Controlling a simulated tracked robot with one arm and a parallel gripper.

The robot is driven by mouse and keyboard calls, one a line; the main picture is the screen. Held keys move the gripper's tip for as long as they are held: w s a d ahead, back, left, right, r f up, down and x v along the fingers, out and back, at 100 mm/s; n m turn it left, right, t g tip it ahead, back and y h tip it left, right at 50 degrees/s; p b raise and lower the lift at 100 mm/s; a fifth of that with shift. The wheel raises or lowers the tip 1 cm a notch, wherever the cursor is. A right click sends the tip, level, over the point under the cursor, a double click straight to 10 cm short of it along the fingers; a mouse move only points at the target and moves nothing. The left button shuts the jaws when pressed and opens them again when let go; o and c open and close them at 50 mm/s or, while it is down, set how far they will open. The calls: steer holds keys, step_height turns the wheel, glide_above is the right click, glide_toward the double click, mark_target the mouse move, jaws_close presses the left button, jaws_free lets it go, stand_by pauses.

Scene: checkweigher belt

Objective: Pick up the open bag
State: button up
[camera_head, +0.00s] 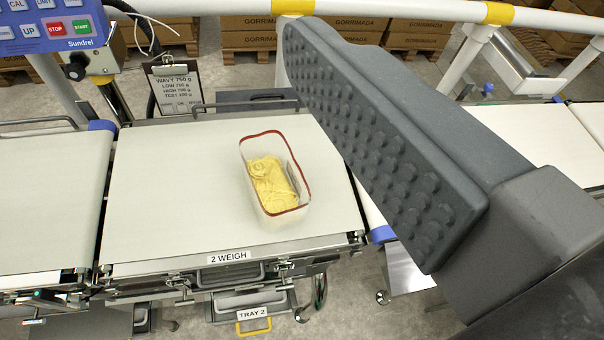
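The open bag (272,178) is see-through with a red rim around its open mouth. It holds yellow wavy noodles or pasta and sits on the pale belt of the middle section, right of that belt's middle. My gripper (385,150) shows as one large dark grey finger, slanting from the lower right to the top middle. Its studded pad is bare, with nothing against it. The other finger is outside the picture. In the picture the bag lies left of the visible finger, clear of it.
The weigh belt (165,190) bears a "2 WEIGH" label. A clipboard (175,88) and a blue control panel (50,25) stand behind it at the left. A white rail (400,10) runs along the back. The belt around the bag is empty. A yellow-handled tray (252,314) is below.

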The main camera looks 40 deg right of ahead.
steer(key=w+d+f+h, duration=0.2)
steer(key=w+d+f, duration=0.4)
steer(key=d+f, duration=0.4)
steer(key=d+f+g+y, duration=0.1)
steer(key=d+f, duration=0.1)
steer(key=f, duration=1.1)
steer(key=d+f+g+y, duration=0.1)
steer(key=d+f+y, duration=0.15)
steer(key=f, duration=1.15)
steer(key=shift+h, duration=0.35)
steer(key=x, duration=0.3)
steer(key=b+x, duration=0.1)
steer(key=x, duration=0.5)
steer(key=shift+w+r, duration=0.2)
steer(key=shift+r, duration=0.1)
steer(key=b, duration=0.1)
glide_above(276, 192)
steer(key=shift+f, duration=0.7)
steer(key=c, duration=1.2)
steer(key=shift+r, duration=0.15)
steer(key=shift+c, duration=0.2)
